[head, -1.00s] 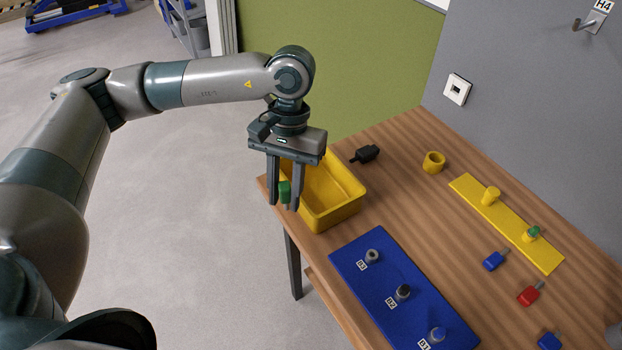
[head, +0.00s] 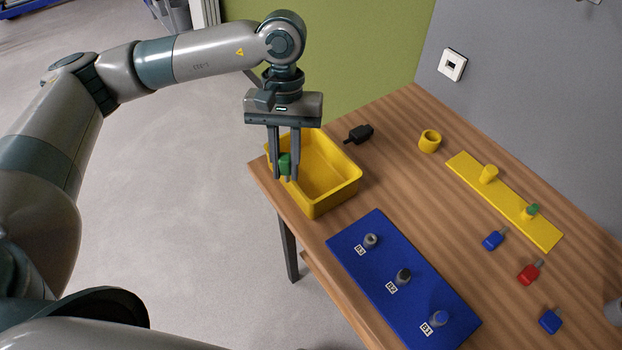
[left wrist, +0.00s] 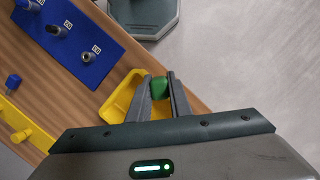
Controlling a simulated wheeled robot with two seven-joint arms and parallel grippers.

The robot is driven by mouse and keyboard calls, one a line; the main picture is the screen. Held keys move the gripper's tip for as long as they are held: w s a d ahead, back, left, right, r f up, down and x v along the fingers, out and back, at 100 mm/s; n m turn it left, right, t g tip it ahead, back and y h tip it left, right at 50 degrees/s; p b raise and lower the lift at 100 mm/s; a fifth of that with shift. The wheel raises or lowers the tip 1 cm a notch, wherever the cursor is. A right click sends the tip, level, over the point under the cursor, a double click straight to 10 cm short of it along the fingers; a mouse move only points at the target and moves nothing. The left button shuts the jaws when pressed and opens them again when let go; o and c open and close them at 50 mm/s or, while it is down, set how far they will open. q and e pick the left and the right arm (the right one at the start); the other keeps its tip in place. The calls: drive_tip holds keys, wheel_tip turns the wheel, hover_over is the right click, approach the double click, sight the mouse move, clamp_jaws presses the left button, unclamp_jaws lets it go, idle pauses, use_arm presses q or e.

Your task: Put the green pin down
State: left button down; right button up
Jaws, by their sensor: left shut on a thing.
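The green pin (head: 285,164) is between the fingers of my left gripper (head: 286,173), which is shut on it. The pin is held at the near left side of the yellow bin (head: 341,190), apparently above its rim. In the left wrist view the green pin (left wrist: 160,87) shows between the fingertips (left wrist: 160,90), with the yellow bin (left wrist: 117,99) behind and to the left. The lower end of the pin is not clearly seen. My right gripper is not in view.
A blue board (head: 372,271) with several labelled posts lies in front of the bin. A yellow strip (head: 507,205) holds two posts, one with a green top. A black pin (head: 361,132), a yellow ring (head: 429,141), blue pins (head: 493,240) and a red pin (head: 528,273) lie on the wooden table (head: 398,182).

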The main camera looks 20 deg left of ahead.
use_arm(q)
drive_tip(key=w+d+n+t+b, duration=0.1)
drive_tip(key=w+d+n+b, duration=0.1)
drive_tip(key=d+n, duration=0.2)
drive_tip(key=w+d+n+t+h+b, duration=0.1)
drive_tip(key=w+d+n+b, duration=0.1)
drive_tip(key=d+n, duration=0.2)
drive_tip(key=w+d+n+t+h+b, duration=0.1)
drive_tip(key=w+d+n+b, duration=0.2)
drive_tip(key=n, duration=0.5)
drive_tip(key=shift+d+f, duration=0.1)
drive_tip(key=shift+d, duration=0.45)
drive_tip(key=n, duration=0.1)
drive_tip(key=d+n, duration=0.1)
drive_tip(key=n, duration=0.1)
drive_tip(key=shift+w+d+r+t+b, duration=0.25)
drive_tip(key=shift+w+t+b, duration=0.05)
drive_tip(key=shift+w+b, duration=0.05)
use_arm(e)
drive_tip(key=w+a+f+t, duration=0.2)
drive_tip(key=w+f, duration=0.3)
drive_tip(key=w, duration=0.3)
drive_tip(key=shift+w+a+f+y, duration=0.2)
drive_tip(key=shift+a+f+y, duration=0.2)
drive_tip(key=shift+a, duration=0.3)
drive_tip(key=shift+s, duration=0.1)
